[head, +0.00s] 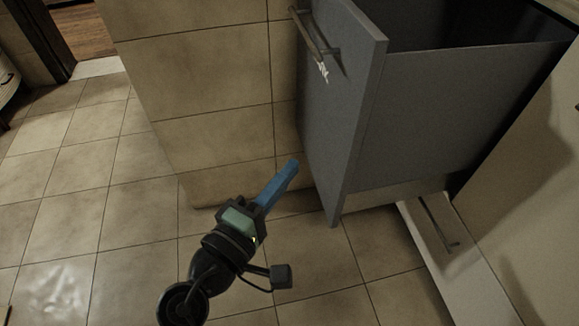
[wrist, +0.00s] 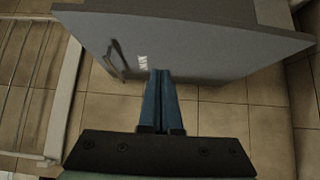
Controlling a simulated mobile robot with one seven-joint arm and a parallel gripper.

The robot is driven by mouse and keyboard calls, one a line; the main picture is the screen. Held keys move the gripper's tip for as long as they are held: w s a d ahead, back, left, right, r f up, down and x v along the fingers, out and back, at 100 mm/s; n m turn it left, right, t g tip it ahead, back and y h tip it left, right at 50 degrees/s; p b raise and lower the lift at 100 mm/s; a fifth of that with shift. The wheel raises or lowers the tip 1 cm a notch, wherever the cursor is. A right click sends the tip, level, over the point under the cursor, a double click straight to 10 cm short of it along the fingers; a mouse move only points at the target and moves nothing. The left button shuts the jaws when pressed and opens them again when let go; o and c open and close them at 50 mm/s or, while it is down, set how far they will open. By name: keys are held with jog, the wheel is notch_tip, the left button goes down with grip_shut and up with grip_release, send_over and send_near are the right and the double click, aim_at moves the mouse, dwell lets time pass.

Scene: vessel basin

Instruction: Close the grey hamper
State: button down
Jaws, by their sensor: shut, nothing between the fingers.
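The grey hamper (head: 455,115) is a deep pull-out drawer, standing well open from the cabinet on the right in the head view. Its flat front panel (head: 342,110) faces left and carries a metal bar handle (head: 314,32) near the top, with a small white mark below it. My gripper (head: 292,166) has blue fingers, shut and empty, just left of the front panel's lower part. In the wrist view my gripper (wrist: 162,74) points at the grey panel (wrist: 200,45), with the handle (wrist: 115,62) to its left. I cannot tell whether the fingertips touch the panel.
A tiled wall block (head: 200,90) stands behind and left of the hamper. A white drawer or panel with a bar handle (head: 438,222) lies low at the right, below the hamper. The tiled floor (head: 60,220) at the left is clear. A doorway opens at the far top left.

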jog(key=x, duration=0.3)
jog(key=d+b+x, duration=0.1)
jog(key=x, duration=0.2)
jog(key=s+b+x, duration=0.1)
jog(key=x, duration=0.2)
jog(key=shift+w+d, duration=0.1)
jog(key=shift+d, duration=0.35)
jog(key=shift+w+d, duration=0.2)
jog(key=shift+d, duration=0.35)
